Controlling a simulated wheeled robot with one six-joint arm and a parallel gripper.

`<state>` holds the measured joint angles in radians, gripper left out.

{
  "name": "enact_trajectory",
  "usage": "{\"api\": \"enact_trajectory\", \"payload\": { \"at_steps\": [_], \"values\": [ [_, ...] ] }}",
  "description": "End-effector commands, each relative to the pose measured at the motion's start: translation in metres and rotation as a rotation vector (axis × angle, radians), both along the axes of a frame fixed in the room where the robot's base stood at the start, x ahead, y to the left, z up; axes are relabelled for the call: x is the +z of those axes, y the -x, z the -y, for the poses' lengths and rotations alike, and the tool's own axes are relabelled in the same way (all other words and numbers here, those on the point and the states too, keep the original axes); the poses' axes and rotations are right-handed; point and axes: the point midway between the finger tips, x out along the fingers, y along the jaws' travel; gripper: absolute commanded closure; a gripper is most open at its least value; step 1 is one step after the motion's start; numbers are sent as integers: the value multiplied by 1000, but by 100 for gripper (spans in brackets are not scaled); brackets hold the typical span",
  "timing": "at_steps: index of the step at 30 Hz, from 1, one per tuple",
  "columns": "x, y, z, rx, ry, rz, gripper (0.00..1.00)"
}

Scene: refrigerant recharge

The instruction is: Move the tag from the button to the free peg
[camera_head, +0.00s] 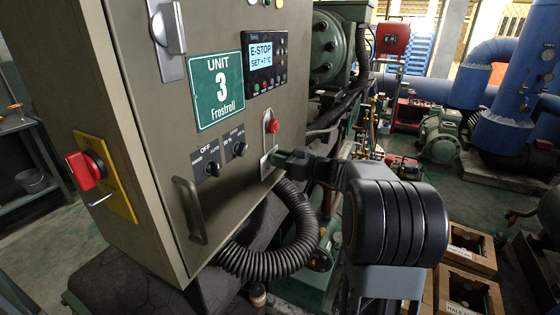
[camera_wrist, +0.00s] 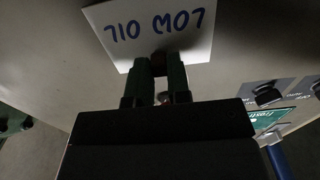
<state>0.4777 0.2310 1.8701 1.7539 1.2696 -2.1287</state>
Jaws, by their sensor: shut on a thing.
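My gripper (camera_head: 283,158) is at the right side of the grey cabinet front, with its green fingers shut on a white tag (camera_head: 268,164). In the wrist view the tag (camera_wrist: 118,38) reads "LOW OIL" upside down, and my green fingertips (camera_wrist: 160,64) close on its edge. The red button (camera_head: 273,125) is on a pale plate just above the tag in the head view. I cannot tell whether the tag still touches the button or its plate. I cannot make out a free peg in either view.
The cabinet front carries a green "UNIT 3" sign (camera_head: 214,90), a display (camera_head: 264,60), two black knobs (camera_head: 213,168) and a door handle (camera_head: 188,210). A red switch (camera_head: 86,170) is on its left side. A black corrugated hose (camera_head: 265,262) curves below my gripper.

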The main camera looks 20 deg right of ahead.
Motion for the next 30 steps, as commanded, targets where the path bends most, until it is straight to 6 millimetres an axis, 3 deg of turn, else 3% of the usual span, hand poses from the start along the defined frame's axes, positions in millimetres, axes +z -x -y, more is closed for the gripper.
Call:
{"api": "enact_trajectory", "payload": {
  "at_steps": [8, 30],
  "values": [
    [-2, 5, 5, -2, 1, 2, 100],
    [-2, 51, 47, -2, 0, 3, 100]
  ]
}}
